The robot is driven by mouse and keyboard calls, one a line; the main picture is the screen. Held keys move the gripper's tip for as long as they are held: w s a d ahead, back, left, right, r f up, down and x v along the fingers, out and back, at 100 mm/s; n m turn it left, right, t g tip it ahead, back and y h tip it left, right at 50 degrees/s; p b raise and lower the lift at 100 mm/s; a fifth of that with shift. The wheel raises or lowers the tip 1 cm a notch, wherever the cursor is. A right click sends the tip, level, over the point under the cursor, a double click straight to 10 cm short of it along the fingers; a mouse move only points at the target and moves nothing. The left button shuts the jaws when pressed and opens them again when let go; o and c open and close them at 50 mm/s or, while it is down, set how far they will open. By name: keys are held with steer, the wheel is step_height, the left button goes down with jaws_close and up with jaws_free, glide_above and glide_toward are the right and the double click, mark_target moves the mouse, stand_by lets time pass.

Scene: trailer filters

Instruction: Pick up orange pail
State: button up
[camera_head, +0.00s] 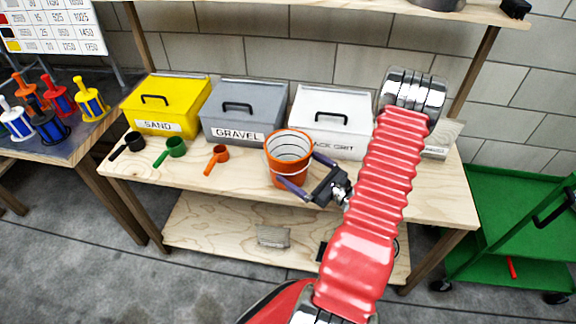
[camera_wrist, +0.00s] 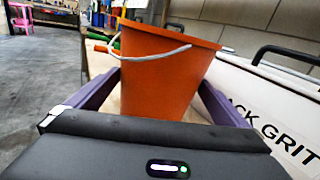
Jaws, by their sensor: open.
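The orange pail (camera_head: 288,163) stands upright on the wooden table, in front of the gravel and black grit boxes. It has a pale inside and a thin light handle hanging across its front. My gripper (camera_head: 297,174) is open, with its purple fingers reaching toward the pail from the right. In the wrist view the pail (camera_wrist: 160,72) stands between the two spread fingers (camera_wrist: 160,98). Its lower part is hidden behind my gripper's dark body. I cannot tell whether either finger touches the pail.
A yellow sand box (camera_head: 165,104), a grey gravel box (camera_head: 246,110) and a white box (camera_head: 331,118) stand behind. Black (camera_head: 134,141), green (camera_head: 176,148) and orange (camera_head: 220,154) scoops lie left of the pail. A green cart (camera_head: 520,220) stands at right.

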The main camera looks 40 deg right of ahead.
mark_target(275, 152)
steer(key=shift+w, duration=0.25)
steer(key=shift+w+a+r, duration=0.1)
steer(key=shift+w+a, duration=0.05)
steer(key=shift+w, duration=1.15)
steer(key=shift+w+a, duration=0.15)
steer(key=shift+w, duration=1.1)
steer(key=shift+c, duration=0.5)
steer(key=c, duration=0.7)
steer(key=shift+r, duration=0.2)
steer(key=shift+r, duration=4.8)
